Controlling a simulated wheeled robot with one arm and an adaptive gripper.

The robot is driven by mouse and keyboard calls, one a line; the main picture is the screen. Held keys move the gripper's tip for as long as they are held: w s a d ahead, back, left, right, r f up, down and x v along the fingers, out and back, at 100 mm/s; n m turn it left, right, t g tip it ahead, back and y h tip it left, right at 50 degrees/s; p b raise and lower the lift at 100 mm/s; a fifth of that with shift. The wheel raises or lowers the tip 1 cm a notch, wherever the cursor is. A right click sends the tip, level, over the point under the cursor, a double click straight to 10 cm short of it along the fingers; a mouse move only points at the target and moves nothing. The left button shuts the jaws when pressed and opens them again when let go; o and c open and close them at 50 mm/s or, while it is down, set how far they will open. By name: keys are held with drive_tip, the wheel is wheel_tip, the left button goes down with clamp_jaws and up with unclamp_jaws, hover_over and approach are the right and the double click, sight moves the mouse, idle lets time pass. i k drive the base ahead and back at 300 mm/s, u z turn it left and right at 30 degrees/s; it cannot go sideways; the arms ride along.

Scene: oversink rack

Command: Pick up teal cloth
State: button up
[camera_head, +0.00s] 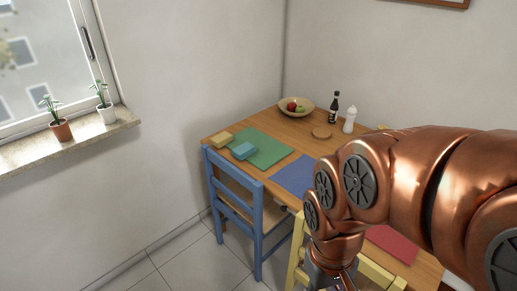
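The teal cloth (244,151) looks like a small folded block. It lies on the green placemat (268,146) near the table's left front edge, behind the blue chair's backrest. My arm comes in from the right and bends down at the bottom of the view. The top of my gripper (345,284) shows at the bottom edge, well to the right of and nearer than the cloth. Its fingers are cut off by the frame, so whether it is open or shut is hidden.
A yellow folded block (220,139) lies just left of the cloth. A fruit bowl (297,107), a dark bottle (333,109), a white shaker (349,121) and a round wooden piece (321,133) stand farther back. The blue chair (235,203) and yellow chair (296,257) line the front.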

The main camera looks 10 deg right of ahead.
sight(247, 150)
drive_tip(key=u, duration=0.25)
drive_tip(key=i, duration=0.9)
drive_tip(key=u, duration=0.75)
